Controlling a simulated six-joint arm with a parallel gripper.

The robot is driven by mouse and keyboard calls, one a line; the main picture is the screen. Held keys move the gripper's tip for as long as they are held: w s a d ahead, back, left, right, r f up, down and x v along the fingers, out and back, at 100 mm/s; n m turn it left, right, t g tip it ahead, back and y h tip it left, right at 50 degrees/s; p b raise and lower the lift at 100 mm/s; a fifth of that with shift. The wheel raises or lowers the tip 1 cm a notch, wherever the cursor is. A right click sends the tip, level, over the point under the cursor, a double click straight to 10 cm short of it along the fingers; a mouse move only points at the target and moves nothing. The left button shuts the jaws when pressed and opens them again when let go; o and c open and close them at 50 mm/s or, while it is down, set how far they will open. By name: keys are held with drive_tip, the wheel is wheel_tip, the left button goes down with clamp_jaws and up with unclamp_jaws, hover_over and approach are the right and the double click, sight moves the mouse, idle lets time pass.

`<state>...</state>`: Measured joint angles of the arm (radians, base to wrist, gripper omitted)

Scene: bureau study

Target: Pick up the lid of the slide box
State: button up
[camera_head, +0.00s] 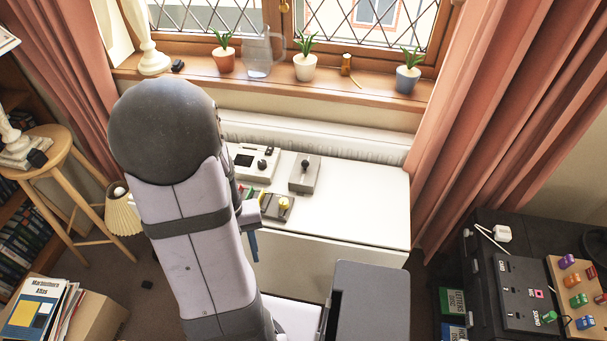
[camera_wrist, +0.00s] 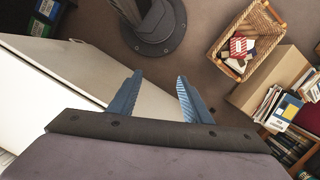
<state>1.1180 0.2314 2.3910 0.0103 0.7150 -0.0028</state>
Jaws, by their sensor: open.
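I cannot make out a slide box or its lid for certain in either view. My gripper (camera_wrist: 158,98) is open, its two blue fingers spread with nothing between them in the wrist view. The fingers hang beside the edge of a white cabinet (camera_wrist: 70,85), with brown floor beyond. In the head view my arm hides most of the gripper; one blue finger shows in front of the white cabinet (camera_head: 365,215).
The cabinet top's right side is clear. Potted plants (camera_head: 305,66) and a glass jug (camera_head: 258,52) stand on the sill. A dark desk (camera_head: 480,240) with a black panel (camera_head: 522,290) stands right. A stool (camera_head: 55,160) is left. A wicker basket (camera_wrist: 262,25) stands on the floor.

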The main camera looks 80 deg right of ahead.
sight(305, 162)
drive_tip(key=s+d+f+m, duration=0.1)
drive_tip(key=s+d, duration=0.2)
drive_tip(key=d, duration=0.2)
drive_tip(key=s+d+f+m+h+b, duration=0.1)
drive_tip(key=s+d+m, duration=0.1)
drive_tip(key=d, duration=0.4)
drive_tip(key=s+d+f+m+t+h, duration=0.1)
drive_tip(key=s+d+f, duration=0.1)
drive_tip(key=s+d, duration=0.2)
drive_tip(key=shift+s+d, duration=0.1)
drive_tip(key=shift+d, duration=0.55)
drive_tip(key=shift+h, duration=0.7)
drive_tip(key=d, duration=0.3)
drive_tip(key=d+r, duration=0.1)
drive_tip(key=d, duration=0.2)
drive_tip(key=shift+r, duration=0.1)
drive_tip(key=d+r+n+h, duration=0.3)
drive_tip(key=d+r+n, duration=0.2)
drive_tip(key=d, duration=0.5)
drive_tip(key=shift+w+d+r+n+h, duration=0.2)
drive_tip(key=shift+r+n+h, duration=0.1)
drive_tip(key=shift+n, duration=0.1)
drive_tip(key=shift+f, duration=0.1)
drive_tip(key=shift+p+x, duration=0.85)
drive_tip(key=shift+x, duration=2.7)
drive_tip(key=shift+w+a+f, duration=0.1)
drive_tip(key=shift+w+a, duration=0.1)
